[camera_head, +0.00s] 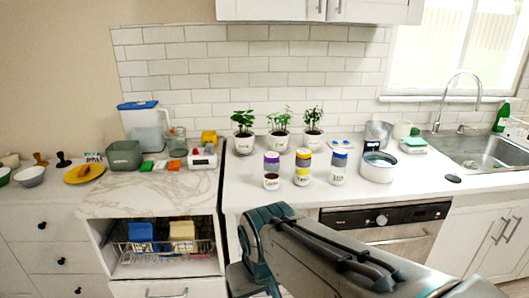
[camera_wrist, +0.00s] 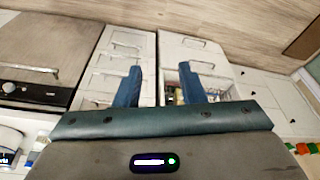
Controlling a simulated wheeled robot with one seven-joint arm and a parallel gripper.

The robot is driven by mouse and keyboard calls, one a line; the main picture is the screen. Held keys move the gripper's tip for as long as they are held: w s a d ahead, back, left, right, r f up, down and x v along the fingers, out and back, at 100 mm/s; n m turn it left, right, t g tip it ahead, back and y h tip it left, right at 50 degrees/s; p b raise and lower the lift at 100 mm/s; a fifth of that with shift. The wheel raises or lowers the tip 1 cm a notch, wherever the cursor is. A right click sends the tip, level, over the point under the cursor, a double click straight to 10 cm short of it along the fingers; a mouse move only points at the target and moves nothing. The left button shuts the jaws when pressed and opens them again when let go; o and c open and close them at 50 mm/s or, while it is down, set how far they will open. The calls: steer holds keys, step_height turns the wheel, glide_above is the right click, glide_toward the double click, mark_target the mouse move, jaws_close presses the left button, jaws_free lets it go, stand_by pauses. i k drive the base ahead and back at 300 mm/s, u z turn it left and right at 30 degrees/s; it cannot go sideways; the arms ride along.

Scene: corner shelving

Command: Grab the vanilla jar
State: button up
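Three small labelled jars stand in a row on the white counter in the head view. The labels are too small to tell surely which reads vanilla. My gripper (camera_wrist: 159,82) is open and empty in the wrist view, its two blue fingers apart and pointing down past the counter front. In the head view my arm lies in front of the counter, below the jars.
Three potted plants (camera_head: 279,139) stand behind the jars. The counter strip before the jars is clear.

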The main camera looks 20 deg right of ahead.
mark_target(303, 156)
steer(key=z, duration=0.55)
steer(key=i, duration=1.4)
steer(key=z, duration=0.65)
